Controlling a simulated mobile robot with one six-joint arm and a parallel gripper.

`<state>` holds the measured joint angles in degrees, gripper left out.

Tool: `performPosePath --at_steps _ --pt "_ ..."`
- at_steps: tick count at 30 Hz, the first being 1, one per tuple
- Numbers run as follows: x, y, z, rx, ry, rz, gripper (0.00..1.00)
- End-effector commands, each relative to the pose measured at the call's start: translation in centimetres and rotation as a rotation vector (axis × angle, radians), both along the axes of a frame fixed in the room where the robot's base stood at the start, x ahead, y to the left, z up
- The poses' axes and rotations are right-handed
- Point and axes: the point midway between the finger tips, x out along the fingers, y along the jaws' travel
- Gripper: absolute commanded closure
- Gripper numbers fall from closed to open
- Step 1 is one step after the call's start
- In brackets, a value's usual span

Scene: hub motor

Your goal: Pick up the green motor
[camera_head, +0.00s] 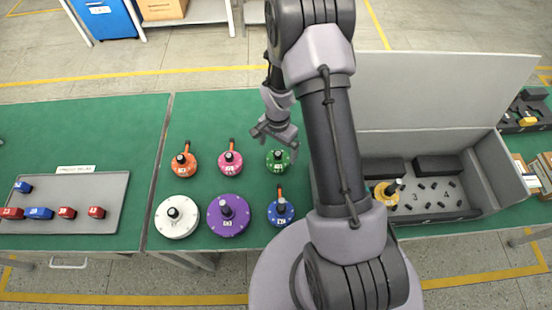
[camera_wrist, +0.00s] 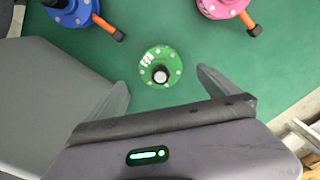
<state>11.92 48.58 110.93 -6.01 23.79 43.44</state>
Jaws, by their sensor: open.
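The green motor (camera_head: 279,161) is a round disc with a dark shaft, standing on the green table top in the head view. In the wrist view the green motor (camera_wrist: 158,57) shows from above, with white marks and a pale-topped shaft. My gripper (camera_head: 276,133) is open and empty above the table, just beyond the green motor in the head view. In the wrist view the green motor lies ahead of and between the spread fingers of my gripper (camera_wrist: 164,80), apart from them.
An orange motor (camera_head: 182,165), pink motor (camera_head: 230,165), white motor (camera_head: 177,217), purple motor (camera_head: 228,216) and blue motor (camera_head: 281,213) stand nearby. A grey tray (camera_head: 118,185) holds small blocks on the left. An open grey case (camera_head: 470,160) stands on the right, beyond my arm.

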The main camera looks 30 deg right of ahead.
Motion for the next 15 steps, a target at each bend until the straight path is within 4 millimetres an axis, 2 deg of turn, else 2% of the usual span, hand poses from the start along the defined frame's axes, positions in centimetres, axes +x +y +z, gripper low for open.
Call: performPosePath --at_steps 1,5,10,15 --pt "0.0 0.0 -0.9 0.0 0.0 0.001 0.0" --pt "0.0 -0.1 -2.3 0.0 0.0 0.001 0.0" --pt "0.0 -0.4 -5.8 0.0 0.0 0.001 0.0" --pt "0.1 -0.4 -6.8 0.0 -0.001 0.002 0.0"
